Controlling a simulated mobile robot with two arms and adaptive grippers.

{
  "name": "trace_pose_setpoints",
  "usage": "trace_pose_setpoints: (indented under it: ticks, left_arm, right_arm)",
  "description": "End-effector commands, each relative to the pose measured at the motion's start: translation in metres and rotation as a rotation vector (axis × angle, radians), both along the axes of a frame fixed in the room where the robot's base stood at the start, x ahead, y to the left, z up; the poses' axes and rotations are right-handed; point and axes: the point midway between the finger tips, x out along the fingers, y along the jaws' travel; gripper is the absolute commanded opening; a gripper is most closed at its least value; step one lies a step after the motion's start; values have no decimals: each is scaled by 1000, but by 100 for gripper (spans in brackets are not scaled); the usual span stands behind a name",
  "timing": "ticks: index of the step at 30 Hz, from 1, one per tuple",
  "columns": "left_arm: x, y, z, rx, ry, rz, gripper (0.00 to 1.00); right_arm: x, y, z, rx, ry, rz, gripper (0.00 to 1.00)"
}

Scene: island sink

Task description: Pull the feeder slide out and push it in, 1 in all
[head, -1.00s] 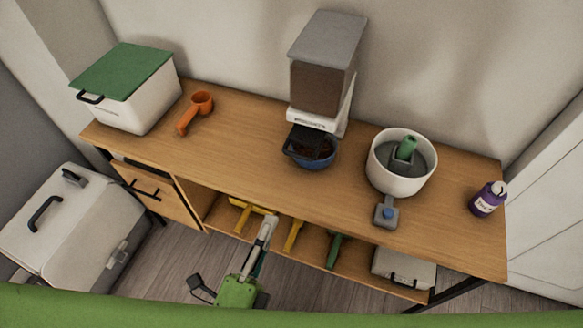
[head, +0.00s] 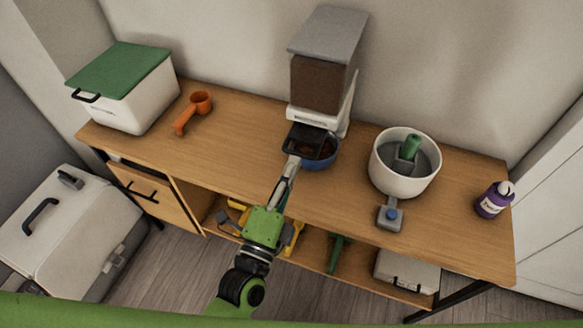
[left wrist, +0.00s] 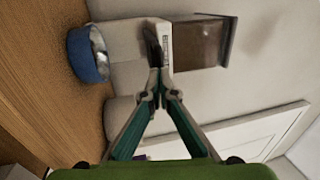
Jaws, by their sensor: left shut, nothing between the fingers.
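The feeder (head: 320,85) stands at the back middle of the bench, with a grey lid, a brown-filled hopper and a white base. Its black slide (head: 303,137) sticks out at the front over the blue bowl (head: 322,160). My left gripper (head: 293,161) is shut and empty, with its fingertips at the slide's front edge. In the left wrist view the shut fingertips (left wrist: 157,68) point at the dark slide (left wrist: 151,45), and the bowl (left wrist: 88,58) is to their left. I cannot tell whether the tips touch the slide. My right gripper is not in view.
A white pot (head: 404,170) with a green-handled tool is to the right, with a grey, blue-buttoned thing (head: 390,215) in front. A purple bottle (head: 493,200) is far right. An orange scoop (head: 193,112) and a green-lidded box (head: 124,90) are left. The bench between is clear.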

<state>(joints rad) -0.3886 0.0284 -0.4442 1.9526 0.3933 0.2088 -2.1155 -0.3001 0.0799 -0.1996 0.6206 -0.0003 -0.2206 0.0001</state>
Motion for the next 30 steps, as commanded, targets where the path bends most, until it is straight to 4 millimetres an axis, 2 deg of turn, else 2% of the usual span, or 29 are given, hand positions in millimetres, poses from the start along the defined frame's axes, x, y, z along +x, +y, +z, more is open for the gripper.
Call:
trace_pose_setpoints:
  ticks: [7,16,30]
  left_arm:
    - [3,-1,1,1,-1,0,0]
    - [38,-13,2,0,-2,-1,0]
    - [41,-12,1,0,-2,-2,0]
  right_arm:
    - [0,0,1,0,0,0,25]
    - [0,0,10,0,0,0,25]
    - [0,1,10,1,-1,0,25]
